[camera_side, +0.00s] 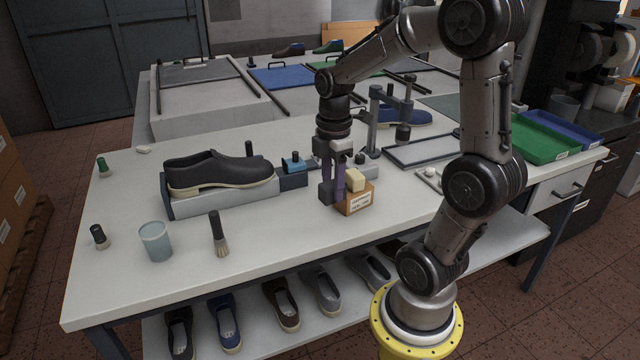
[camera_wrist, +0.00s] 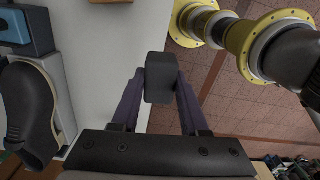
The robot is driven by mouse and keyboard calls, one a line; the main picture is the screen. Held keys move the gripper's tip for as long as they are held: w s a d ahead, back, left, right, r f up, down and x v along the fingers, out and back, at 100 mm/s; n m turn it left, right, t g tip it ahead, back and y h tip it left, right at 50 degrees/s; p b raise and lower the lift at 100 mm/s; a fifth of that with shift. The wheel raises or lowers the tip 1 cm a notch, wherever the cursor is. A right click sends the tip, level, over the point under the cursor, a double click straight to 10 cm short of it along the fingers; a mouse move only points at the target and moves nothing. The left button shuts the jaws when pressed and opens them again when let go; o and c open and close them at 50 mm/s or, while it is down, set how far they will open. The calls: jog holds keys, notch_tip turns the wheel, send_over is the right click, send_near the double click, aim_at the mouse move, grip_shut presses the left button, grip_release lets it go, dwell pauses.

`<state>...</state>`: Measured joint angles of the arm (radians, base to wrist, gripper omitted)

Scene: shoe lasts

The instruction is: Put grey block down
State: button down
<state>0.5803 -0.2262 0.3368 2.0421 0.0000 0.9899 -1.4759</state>
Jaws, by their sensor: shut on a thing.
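The grey block (camera_wrist: 161,77) is dark and sits between the two purple fingers of my gripper (camera_wrist: 160,95) in the wrist view. In the side view my gripper (camera_side: 333,182) points down near the middle of the white table (camera_side: 290,235), shut on the block (camera_side: 326,192) at its fingertips. The block looks held above the tabletop; the exact gap is hard to tell. A small cardboard box (camera_side: 360,203) with a pale yellow block (camera_side: 356,180) in it stands just right of my gripper.
A dark shoe (camera_side: 220,172) rests on a grey stand (camera_side: 225,200) to the left. A brush (camera_side: 218,235) and a pale blue cup (camera_side: 156,242) stand at the front left. A metal stand (camera_side: 374,125) is behind my gripper. The table between brush and box is clear.

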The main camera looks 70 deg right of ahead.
jog(key=shift+s+a+r, duration=0.3)
jog(key=shift+s+a, duration=0.05)
jog(key=shift+s, duration=0.05)
jog(key=w+a+r+m, duration=0.1)
jog(key=w+a+m, duration=0.15)
jog(key=w, duration=0.75)
jog(key=w+a+r+m, duration=0.1)
jog(key=w+m, duration=0.2)
jog(key=w, duration=0.6)
jog(key=w+a+f+m, duration=0.3)
jog(key=w+a+m, duration=0.1)
jog(key=w+a, duration=0.6)
jog(key=w, duration=0.3)
jog(key=shift+w+a+m, duration=0.15)
jog(key=shift+a+m, duration=0.1)
jog(key=shift+m, duration=0.1)
jog(key=shift+r, duration=0.15)
